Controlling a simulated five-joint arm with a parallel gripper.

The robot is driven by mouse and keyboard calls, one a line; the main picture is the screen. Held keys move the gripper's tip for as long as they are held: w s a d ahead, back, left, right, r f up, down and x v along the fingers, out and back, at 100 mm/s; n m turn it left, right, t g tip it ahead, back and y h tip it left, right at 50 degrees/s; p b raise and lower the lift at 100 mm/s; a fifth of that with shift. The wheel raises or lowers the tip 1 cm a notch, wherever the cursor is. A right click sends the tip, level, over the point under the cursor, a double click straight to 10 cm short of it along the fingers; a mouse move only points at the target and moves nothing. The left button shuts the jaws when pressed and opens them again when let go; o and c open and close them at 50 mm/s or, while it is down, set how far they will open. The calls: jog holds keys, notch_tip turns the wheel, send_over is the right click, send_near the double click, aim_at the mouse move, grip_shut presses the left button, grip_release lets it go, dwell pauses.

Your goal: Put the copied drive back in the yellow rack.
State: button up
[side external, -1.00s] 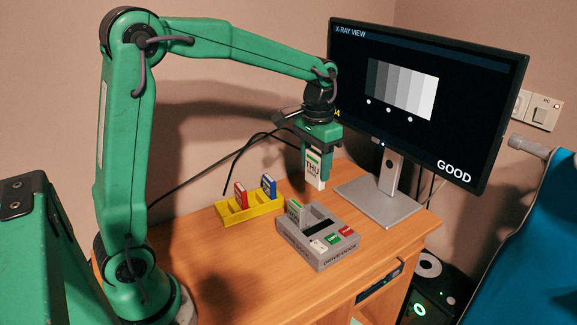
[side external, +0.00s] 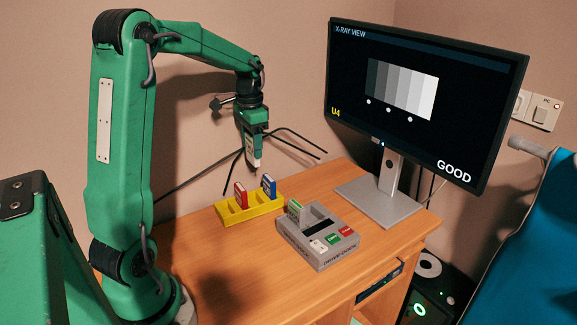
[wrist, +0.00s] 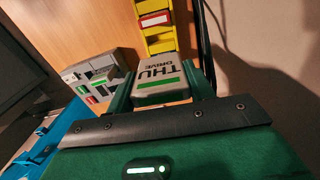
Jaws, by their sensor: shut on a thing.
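My gripper (side external: 252,158) is shut on a white drive (side external: 251,151) with a green stripe, held in the air above and behind the yellow rack (side external: 228,219). In the wrist view the held drive (wrist: 162,82) reads THU DRIVE. The rack holds a red drive (side external: 240,194) and a blue drive (side external: 268,187); at least two other slots look empty. The grey drive dock (side external: 308,250) stands right of the rack, with another green-marked drive (side external: 296,210) upright in it. The wrist view shows the rack (wrist: 160,43) at the top and the dock (wrist: 104,64) at left.
A monitor (side external: 420,100) on a grey stand shows GOOD and U4 at the back right. Black cables (side external: 290,140) run along the wall behind the rack. The wooden desk (side external: 200,262) is clear in front of the rack. A blue chair (side external: 530,240) is at right.

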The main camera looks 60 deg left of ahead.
aim_at(253, 159)
notch_tip(253, 159, down, 5)
jog(key=shift+r, duration=0.1)
jog(key=shift+f, duration=0.25)
jog(key=shift+f, duration=3.65)
jog(key=shift+f, duration=1.05)
jog(key=o, duration=1.3)
jog(key=shift+r, duration=0.15)
notch_tip(253, 159, up, 7)
dwell(0.5)
dwell(0.4)
